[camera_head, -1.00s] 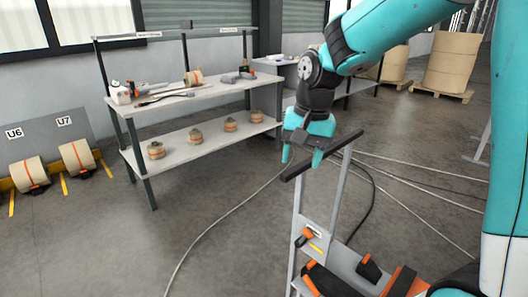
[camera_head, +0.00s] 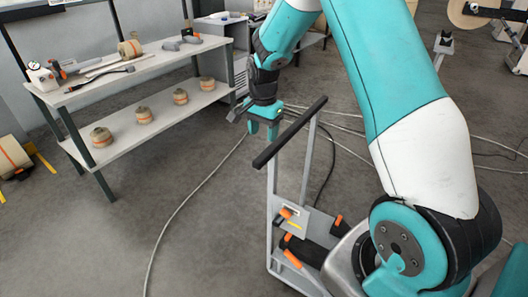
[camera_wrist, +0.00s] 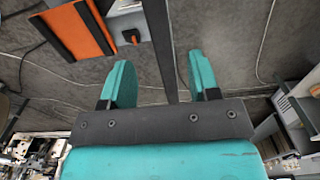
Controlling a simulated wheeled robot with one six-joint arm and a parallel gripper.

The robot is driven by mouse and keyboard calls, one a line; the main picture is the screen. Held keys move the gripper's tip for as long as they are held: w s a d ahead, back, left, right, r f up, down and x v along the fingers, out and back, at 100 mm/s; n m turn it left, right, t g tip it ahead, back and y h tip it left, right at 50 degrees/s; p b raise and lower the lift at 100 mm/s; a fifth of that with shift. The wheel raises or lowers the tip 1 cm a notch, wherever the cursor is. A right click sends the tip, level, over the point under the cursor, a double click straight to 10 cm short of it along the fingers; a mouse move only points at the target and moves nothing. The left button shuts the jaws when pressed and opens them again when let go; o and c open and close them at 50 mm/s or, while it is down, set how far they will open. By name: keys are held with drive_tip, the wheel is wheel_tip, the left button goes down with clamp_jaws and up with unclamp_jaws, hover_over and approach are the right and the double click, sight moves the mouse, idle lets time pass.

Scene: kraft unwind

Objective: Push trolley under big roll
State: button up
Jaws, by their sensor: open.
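The trolley has a grey upright frame (camera_head: 272,195) with a black handle bar (camera_head: 290,132) on top and black and orange parts low down. My gripper (camera_head: 263,130) is beside the far left part of the handle bar in the head view. In the wrist view my gripper (camera_wrist: 162,75) is open, and the dark handle bar (camera_wrist: 158,35) shows between its two teal fingers; whether it lies within their reach I cannot tell. A large beige roll (camera_head: 466,14) shows at the upper right, cut off by the frame edge; whether it is the big roll is unclear.
A two-level workbench (camera_head: 160,65) with tools and several small rolls (camera_head: 144,115) stands at the left. Cables (camera_head: 180,210) lie across the grey floor. The floor between bench and trolley is otherwise open. Part of a floor roll (camera_head: 14,155) shows at the left edge.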

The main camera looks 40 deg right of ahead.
sight(264, 155)
wheel_tip(264, 155, down, 9)
drive_tip(key=shift+p, duration=0.7)
drive_tip(key=shift+s, duration=0.1)
clamp_jaws()
